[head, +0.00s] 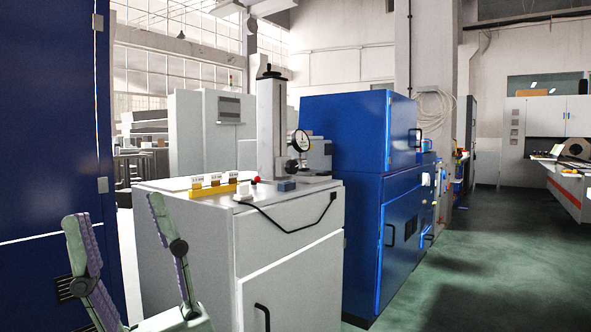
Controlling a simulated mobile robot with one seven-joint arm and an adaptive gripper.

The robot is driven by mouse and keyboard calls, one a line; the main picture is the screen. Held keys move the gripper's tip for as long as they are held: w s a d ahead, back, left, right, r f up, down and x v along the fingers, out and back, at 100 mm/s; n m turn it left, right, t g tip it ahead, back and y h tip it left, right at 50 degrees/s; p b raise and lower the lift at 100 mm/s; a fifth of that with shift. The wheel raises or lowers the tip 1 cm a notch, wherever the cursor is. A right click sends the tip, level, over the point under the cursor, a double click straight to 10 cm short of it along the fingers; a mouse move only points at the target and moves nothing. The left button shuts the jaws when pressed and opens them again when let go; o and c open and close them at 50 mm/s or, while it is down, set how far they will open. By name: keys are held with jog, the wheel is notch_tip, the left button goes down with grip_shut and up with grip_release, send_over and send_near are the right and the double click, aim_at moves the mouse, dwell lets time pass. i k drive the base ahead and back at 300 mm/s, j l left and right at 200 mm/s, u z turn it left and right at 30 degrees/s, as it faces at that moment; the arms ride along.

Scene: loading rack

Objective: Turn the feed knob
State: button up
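A grey column stand (271,125) with a round dial gauge (299,141) stands on a light grey cabinet (290,265). A small dark round knob (291,165) shows low on the stand, below the gauge. A black handle (269,73) sits at the top of the column. Nothing in view is clearly marked as the feed knob, and I cannot tell which part it is. My gripper (113,206) is at the lower left, in front of the cabinet. Its two purple-padded fingers are spread apart with nothing between them. It is well apart from the stand.
A yellow holder (213,188) with small labelled blocks, a red button (255,180) and a blue block (287,185) are on the cabinet top. A black cable hangs down its front. A tall blue cabinet (50,120) stands left, a blue machine (350,150) right. Green floor (480,270) is open at right.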

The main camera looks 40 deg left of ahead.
aim_at(291, 167)
jog(key=i+u, duration=0.1)
jog(key=u, duration=0.4)
jog(key=i+l+u, duration=0.7)
jog(key=l, duration=0.25)
jog(key=i+l, duration=0.3)
jog(key=i, duration=0.15)
jog(key=i+l, duration=0.25)
jog(key=i, duration=0.2)
jog(key=u, duration=0.05)
